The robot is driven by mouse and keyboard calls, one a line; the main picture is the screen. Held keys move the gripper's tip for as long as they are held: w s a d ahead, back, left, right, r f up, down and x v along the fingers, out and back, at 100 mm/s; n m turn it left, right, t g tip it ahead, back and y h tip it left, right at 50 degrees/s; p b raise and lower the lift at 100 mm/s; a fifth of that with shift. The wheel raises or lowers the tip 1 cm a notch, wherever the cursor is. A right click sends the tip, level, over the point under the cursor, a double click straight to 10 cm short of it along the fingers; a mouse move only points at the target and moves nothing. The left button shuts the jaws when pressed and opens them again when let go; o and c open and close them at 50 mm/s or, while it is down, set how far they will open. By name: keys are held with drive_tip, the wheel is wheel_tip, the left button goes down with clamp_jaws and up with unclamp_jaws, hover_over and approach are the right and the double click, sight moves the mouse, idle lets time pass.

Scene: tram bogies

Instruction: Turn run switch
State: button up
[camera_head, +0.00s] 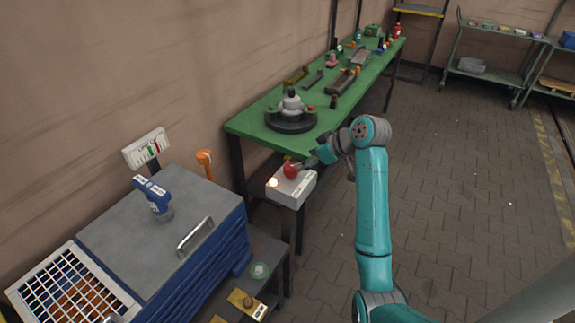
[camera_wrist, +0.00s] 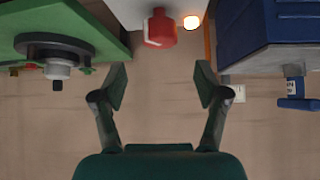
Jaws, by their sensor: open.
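A small light-grey control box (camera_head: 301,190) stands on a post by the near end of the green bench. It carries a red knob (camera_head: 290,171) and a glowing lamp (camera_head: 272,183); its label is too small to read. I cannot tell which part is the run switch. My gripper (camera_head: 308,164) is close beside the red knob. In the wrist view my gripper (camera_wrist: 161,85) is open and empty, and the red knob (camera_wrist: 160,28) lies above the gap between the fingertips, apart from both. The lamp (camera_wrist: 192,22) is right of the knob there.
The green bench (camera_head: 262,121) behind the box carries a dark round turntable (camera_head: 290,123) and several parts. A blue cabinet (camera_head: 222,240) with a grey top stands left of the box, with a blue tool (camera_head: 154,197) on it.

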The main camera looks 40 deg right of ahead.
sight(291, 166)
drive_tip(key=x, duration=0.8)
drive_tip(key=shift+w+a+f, duration=0.1)
drive_tip(key=shift+w+f, duration=0.15)
drive_tip(key=shift+w, duration=0.05)
drive_tip(key=c, duration=1.2)
drive_tip(key=shift+o, duration=0.2)
